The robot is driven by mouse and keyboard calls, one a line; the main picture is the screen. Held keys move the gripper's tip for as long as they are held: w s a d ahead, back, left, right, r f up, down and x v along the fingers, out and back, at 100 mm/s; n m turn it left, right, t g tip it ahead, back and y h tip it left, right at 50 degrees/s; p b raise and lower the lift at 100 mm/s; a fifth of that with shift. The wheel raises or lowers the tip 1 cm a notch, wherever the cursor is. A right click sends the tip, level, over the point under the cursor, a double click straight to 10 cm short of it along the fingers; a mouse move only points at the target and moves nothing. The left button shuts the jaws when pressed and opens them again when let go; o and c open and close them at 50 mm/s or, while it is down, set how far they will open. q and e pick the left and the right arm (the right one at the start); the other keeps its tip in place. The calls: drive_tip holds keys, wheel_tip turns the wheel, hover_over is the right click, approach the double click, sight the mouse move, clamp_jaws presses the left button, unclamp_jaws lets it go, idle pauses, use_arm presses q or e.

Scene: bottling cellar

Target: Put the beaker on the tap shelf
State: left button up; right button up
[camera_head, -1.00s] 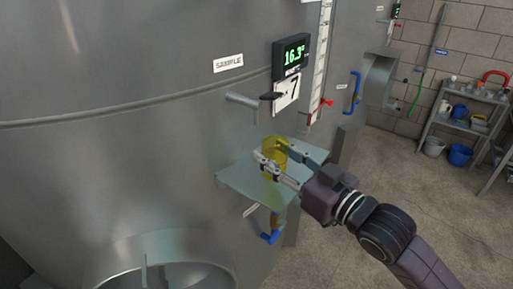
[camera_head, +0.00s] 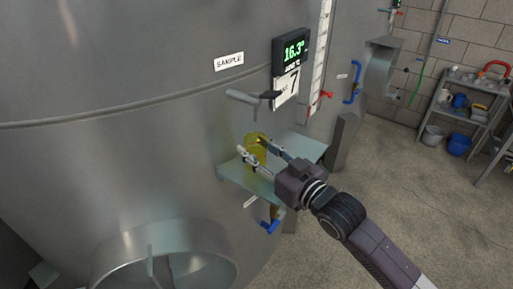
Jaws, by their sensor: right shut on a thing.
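The beaker (camera_head: 257,148) is yellow and see-through, upright, between the fingers of my right gripper (camera_head: 258,157). My right gripper is shut on it, and its arm comes in from the lower right. The tap shelf (camera_head: 309,147) is a flat metal plate fixed to the big steel tank under the sample tap (camera_head: 252,98). The beaker is over the left part of the shelf, below and near the tap spout. I cannot tell whether its base touches the shelf, as the fingers hide part of it. My left gripper is not in view.
A "SAMPLE" label (camera_head: 229,61) and a green-lit display (camera_head: 292,50) are on the tank above. A blue-handled valve (camera_head: 270,226) hangs under the shelf. A round manway (camera_head: 170,255) opens at the lower left. A rack with buckets (camera_head: 466,112) stands at the far right; the floor between is clear.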

drive_tip(key=o, duration=1.2)
drive_tip(key=shift+f, duration=0.15)
drive_tip(key=shift+c, duration=0.2)
drive_tip(key=shift+r, duration=0.3)
drive_tip(key=b+v, duration=0.1)
drive_tip(key=v, duration=0.4)
drive_tip(key=b+v, duration=0.2)
drive_tip(key=v, duration=0.4)
drive_tip(key=shift+s+d+f, duration=0.2)
drive_tip(key=shift+s+d+r, duration=0.1)
drive_tip(key=shift+s+d, duration=0.05)
drive_tip(key=shift+s, duration=0.1)
